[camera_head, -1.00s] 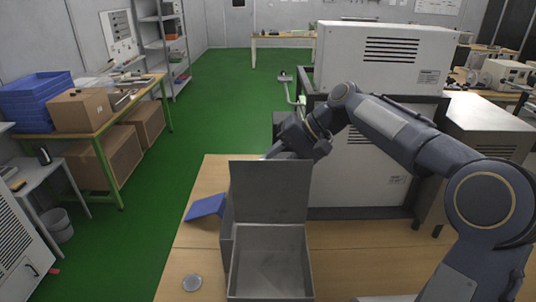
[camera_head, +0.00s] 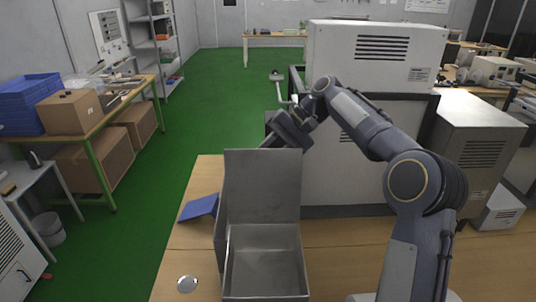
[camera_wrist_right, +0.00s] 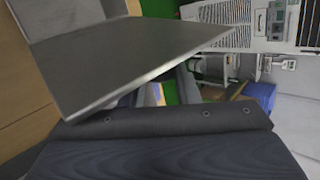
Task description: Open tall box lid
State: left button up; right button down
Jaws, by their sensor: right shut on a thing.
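The tall grey metal box (camera_head: 265,262) stands on the wooden table, open at the top, and looks empty inside. Its lid (camera_head: 262,185) stands upright at the far side of the opening. The lid also crosses the right wrist view (camera_wrist_right: 140,62) as a large grey panel. My right gripper (camera_head: 268,143) is at the lid's upper edge, its tips partly hidden behind the lid. It is shut on the lid. My left gripper is not in view.
A blue angled object (camera_head: 199,207) lies left of the box, and a small round metal object (camera_head: 188,284) lies nearer. A large white machine (camera_head: 370,105) stands behind to the right. The table (camera_head: 345,260) is bare right of the box.

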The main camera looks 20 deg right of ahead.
jog(key=c, duration=1.1)
grip_release()
jog(key=shift+a, duration=0.1)
jog(key=v, duration=0.7)
jog(key=shift+d+r, duration=0.25)
jog(key=shift+d, duration=0.1)
jog(key=shift+s, duration=0.1)
